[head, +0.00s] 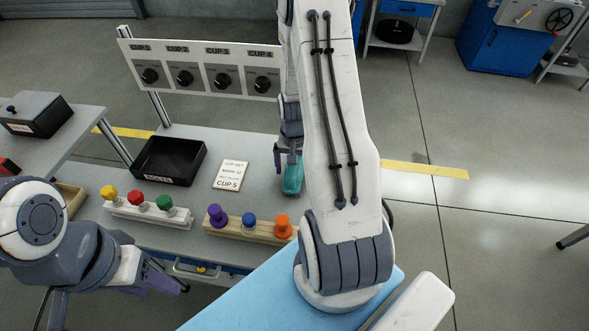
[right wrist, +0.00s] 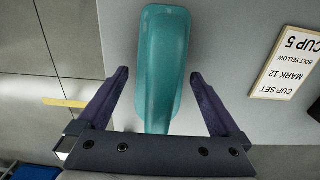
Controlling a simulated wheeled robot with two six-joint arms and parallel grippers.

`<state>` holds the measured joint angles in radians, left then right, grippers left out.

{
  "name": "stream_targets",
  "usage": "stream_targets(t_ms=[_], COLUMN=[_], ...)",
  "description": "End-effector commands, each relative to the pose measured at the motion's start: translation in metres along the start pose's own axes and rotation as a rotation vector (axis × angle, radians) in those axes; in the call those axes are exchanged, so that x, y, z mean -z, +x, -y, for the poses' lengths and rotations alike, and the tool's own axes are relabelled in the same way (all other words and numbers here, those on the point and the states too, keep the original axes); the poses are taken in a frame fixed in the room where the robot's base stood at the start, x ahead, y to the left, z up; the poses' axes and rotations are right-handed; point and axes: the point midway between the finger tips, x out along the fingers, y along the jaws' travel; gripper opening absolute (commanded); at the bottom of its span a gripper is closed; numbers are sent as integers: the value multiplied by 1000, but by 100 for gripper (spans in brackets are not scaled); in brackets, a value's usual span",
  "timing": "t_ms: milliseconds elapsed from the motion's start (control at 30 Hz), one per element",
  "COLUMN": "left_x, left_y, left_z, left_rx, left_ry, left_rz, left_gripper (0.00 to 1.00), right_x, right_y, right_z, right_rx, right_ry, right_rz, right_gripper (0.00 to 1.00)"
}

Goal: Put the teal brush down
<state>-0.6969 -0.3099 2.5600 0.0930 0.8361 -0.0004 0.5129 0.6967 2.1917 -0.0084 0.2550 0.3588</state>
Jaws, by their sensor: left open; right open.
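The teal brush (head: 292,177) is at the right part of the grey table in the head view, partly hidden by my right arm. In the right wrist view the brush (right wrist: 162,60) appears to lie on the grey surface. My right gripper (right wrist: 158,76) is open, with one purple finger on each side of the brush and gaps on both sides. In the head view my right gripper (head: 288,152) is mostly covered by my arm. My left gripper (head: 170,278) is open and empty at the table's front edge, lower left.
A card reading CUP 5 (head: 230,175) lies left of the brush. A black tray (head: 169,161) stands farther left. A white rack (head: 147,213) and a wooden rack (head: 250,232) hold coloured pegs. A dial panel (head: 205,68) stands behind.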

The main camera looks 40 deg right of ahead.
Motion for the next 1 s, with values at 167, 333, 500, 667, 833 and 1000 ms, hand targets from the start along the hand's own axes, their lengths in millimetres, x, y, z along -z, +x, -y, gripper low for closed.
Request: stream_targets(t_ms=[167,333,500,667,833,1000], left_x=[0,0,0,0,0,0], left_y=[-4,-7,-9,-10,-10,-10], left_z=[0,0,-1,-1,-1,-1], left_rx=[0,0,0,0,0,0], left_ry=[0,0,0,0,0,0], left_rz=[0,0,0,0,0,0], left_gripper=[50,50,50,50,50,50], right_x=[2,1,0,0,0,-19], right_y=[-36,-73,-100,-113,-115,-127], right_z=[1,0,0,0,0,25], right_rx=[2,2,1,0,0,6], right_ry=[0,0,0,0,-1,-103], right_rz=[-6,-6,-3,-1,0,-5], right_gripper=[100,100,100,100,100,100])
